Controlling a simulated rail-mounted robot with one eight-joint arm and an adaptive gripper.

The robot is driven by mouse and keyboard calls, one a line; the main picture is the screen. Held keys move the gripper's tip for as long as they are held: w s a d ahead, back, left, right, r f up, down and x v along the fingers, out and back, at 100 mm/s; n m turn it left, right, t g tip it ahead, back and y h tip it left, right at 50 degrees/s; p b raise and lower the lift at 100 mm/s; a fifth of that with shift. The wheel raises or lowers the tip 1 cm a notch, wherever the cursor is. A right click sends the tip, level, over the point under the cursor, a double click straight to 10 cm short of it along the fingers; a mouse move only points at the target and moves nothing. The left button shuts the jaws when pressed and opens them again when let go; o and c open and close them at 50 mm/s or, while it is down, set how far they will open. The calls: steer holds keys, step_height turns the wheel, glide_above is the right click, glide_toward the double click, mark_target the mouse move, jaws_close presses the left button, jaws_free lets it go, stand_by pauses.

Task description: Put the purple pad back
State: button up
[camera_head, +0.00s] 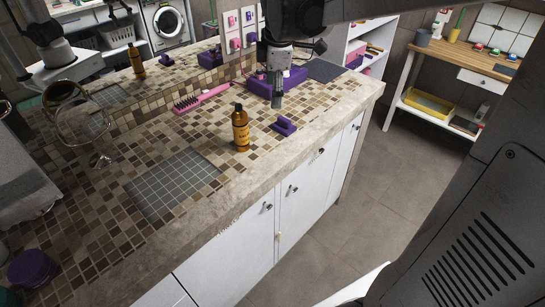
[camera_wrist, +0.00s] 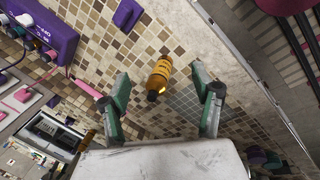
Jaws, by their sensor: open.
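The purple pad (camera_head: 285,126) lies on the mosaic counter near its front edge, right of an amber bottle. In the wrist view the pad (camera_wrist: 127,14) shows at the top, left of centre, partly cut by the frame edge. My gripper (camera_head: 277,98) hangs above the counter, behind the pad and in front of a purple rack (camera_head: 294,77). In the wrist view its two green-grey fingers (camera_wrist: 160,80) are spread apart, with nothing held. The amber bottle (camera_wrist: 160,77) shows beyond the fingers. The rack (camera_wrist: 45,32) holds several small items at the upper left.
The amber bottle (camera_head: 240,128) stands upright left of the pad. A pink hairbrush (camera_head: 201,98) lies behind it. A grey tiled patch (camera_head: 172,184) and a round stand mirror (camera_head: 85,122) are further left. The counter's stone front edge (camera_head: 250,183) runs close by.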

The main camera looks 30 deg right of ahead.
steer(key=s+a+f+m+t, duration=0.1)
steer(key=s+a+m, duration=0.4)
steer(key=s, duration=0.5)
steer(key=s+a+f+m+t, duration=0.2)
steer(key=s+a+m, duration=0.3)
steer(key=s+m, duration=0.4)
steer(key=shift+s+a+f+t, duration=0.15)
steer(key=shift+s+f+t, duration=0.05)
steer(key=shift+s+t, duration=0.65)
